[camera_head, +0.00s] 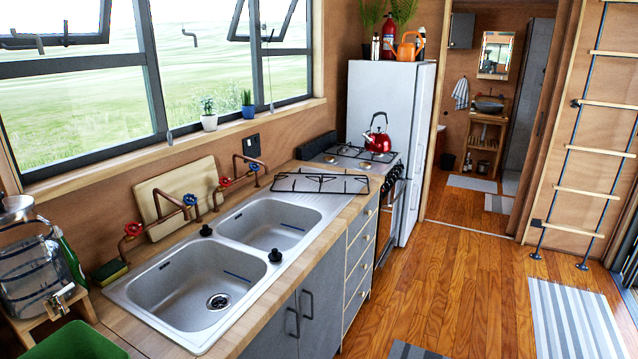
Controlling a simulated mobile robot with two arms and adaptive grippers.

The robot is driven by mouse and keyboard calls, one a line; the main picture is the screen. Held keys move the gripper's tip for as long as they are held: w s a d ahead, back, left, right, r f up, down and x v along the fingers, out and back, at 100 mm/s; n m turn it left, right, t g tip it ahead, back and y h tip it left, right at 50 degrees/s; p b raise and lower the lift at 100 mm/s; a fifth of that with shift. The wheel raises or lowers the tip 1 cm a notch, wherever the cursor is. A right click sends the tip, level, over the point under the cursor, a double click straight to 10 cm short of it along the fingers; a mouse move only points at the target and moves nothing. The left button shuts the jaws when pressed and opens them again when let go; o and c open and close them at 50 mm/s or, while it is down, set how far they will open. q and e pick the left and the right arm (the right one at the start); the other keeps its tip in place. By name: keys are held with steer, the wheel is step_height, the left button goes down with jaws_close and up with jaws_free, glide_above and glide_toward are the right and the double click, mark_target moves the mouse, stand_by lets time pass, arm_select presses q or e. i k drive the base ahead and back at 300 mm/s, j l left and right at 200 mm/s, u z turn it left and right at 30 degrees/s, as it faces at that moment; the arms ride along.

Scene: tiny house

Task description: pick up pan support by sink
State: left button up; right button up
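The pan support (320,183) is a thin black metal grate. It lies flat on the counter beyond the double sink (230,262), partly over the sink's drainboard end and just in front of the stove (356,158). The sink has two steel basins, both empty of dishes. Neither of my grippers shows in the head view, so nothing of mine touches the pan support.
A red kettle (377,134) stands on the stove. A cutting board (180,198) leans on the wall behind copper taps with red and blue handles. A glass dispenser (32,265) and green bin (80,343) are at lower left.

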mark_target(321, 180)
steer(key=i+l+z, duration=0.3)
steer(key=i, duration=0.2)
steer(key=i+l+z, duration=0.15)
steer(key=i+l, duration=0.15)
steer(key=i, duration=0.35)
steer(key=i+l+z, duration=0.2)
steer(key=i, duration=0.45)
steer(key=i+l+z, duration=0.15)
steer(key=i, duration=0.5)
